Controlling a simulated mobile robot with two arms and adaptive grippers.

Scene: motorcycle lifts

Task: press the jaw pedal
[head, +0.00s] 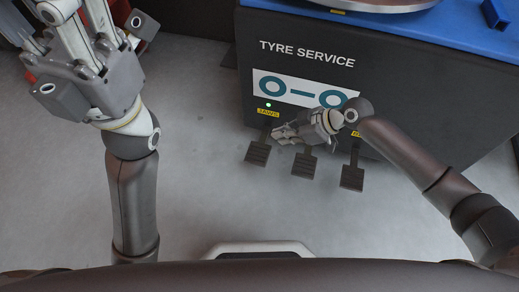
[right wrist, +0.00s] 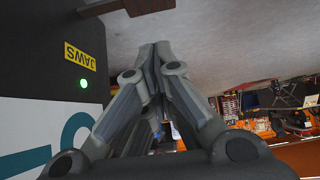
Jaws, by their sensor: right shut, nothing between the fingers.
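The jaw pedal (head: 257,153) is the leftmost of three dark ribbed pedals at the foot of the black tyre machine (head: 400,80). Above it are a yellow JAWS label (head: 268,112) and a lit green lamp (head: 268,105). My right gripper (head: 277,133) is shut and empty, just above and right of the jaw pedal in the head view; I cannot tell whether it touches it. In the right wrist view its closed fingers (right wrist: 162,55) point toward the floor, with the JAWS label (right wrist: 79,58) at left. My left gripper (head: 80,20) is at the upper left, fingertips cut off.
The middle pedal (head: 304,165) and the right pedal (head: 352,177) stand close beside the jaw pedal. A blue top (head: 460,30) with a round plate covers the machine. The grey floor (head: 200,180) left of the pedals is clear.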

